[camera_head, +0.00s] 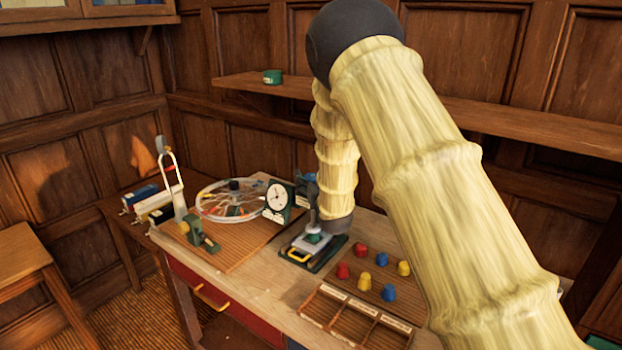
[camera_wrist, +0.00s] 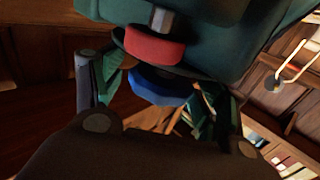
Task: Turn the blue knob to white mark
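In the wrist view, the blue knob (camera_wrist: 162,86) sits low on a dark teal housing (camera_wrist: 215,45), just below a red knob (camera_wrist: 152,47). My gripper (camera_wrist: 165,95) has its two fingers apart, one on each side of the blue knob. Some space shows between the knob and each green finger pad; I see no clear contact. A pale grey piece (camera_wrist: 160,19) stands above the red knob; I cannot tell whether it is a mark. I cannot make out the white mark. In the head view the blue knob is not visible, and my fingers cannot be made out behind my arm.
The wooden table (camera_head: 262,292) holds a spoked wheel (camera_head: 231,212), a white-faced dial (camera_head: 276,197), a small press-like device (camera_head: 313,247), red, blue and yellow pegs, and a divided tray (camera_head: 352,318). A shelf (camera_head: 480,118) runs along the panelled wall behind.

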